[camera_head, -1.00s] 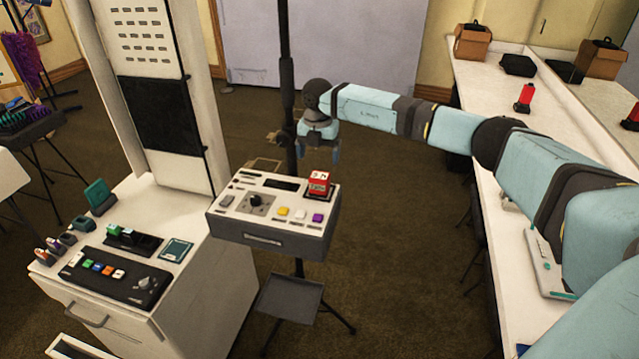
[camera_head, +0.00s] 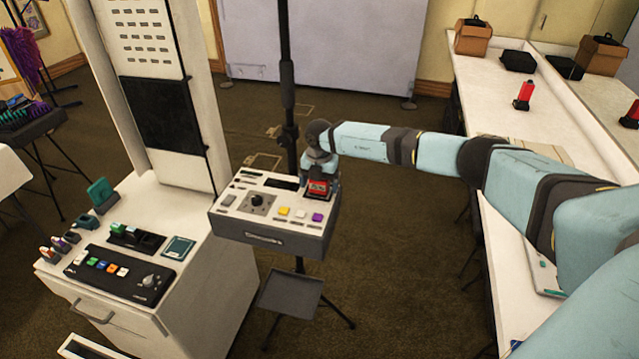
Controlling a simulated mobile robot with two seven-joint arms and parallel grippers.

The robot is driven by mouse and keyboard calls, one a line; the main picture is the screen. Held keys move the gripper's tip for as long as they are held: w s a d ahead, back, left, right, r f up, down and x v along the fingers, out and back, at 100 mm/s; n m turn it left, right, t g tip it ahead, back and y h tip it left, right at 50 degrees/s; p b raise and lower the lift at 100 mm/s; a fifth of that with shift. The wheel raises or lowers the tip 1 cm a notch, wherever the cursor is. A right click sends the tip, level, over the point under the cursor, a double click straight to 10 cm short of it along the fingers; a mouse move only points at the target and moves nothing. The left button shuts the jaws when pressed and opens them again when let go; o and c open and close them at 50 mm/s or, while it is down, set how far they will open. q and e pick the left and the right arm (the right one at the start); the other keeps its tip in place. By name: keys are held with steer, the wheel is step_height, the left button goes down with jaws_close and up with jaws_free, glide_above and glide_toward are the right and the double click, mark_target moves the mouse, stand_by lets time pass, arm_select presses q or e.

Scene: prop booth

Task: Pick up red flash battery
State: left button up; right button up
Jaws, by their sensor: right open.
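The red flash battery (camera_head: 318,188) sits in a dark slot at the right back of the grey control box (camera_head: 270,243). Its upper part is partly hidden by my right gripper. My right gripper (camera_head: 319,186) is over the battery, with its open fingers pointing down around or beside it; I cannot tell whether they touch it. My left gripper is out of view.
The box top has a black knob (camera_head: 257,200) and several coloured buttons. A white cabinet (camera_head: 200,290) with a black panel stands at left. A dark stand pole (camera_head: 287,70) rises behind the box. A white counter (camera_head: 490,85) at right holds another red item (camera_head: 524,95).

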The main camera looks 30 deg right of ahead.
steer(key=c, duration=1.2)
steer(key=shift+r, duration=0.1)
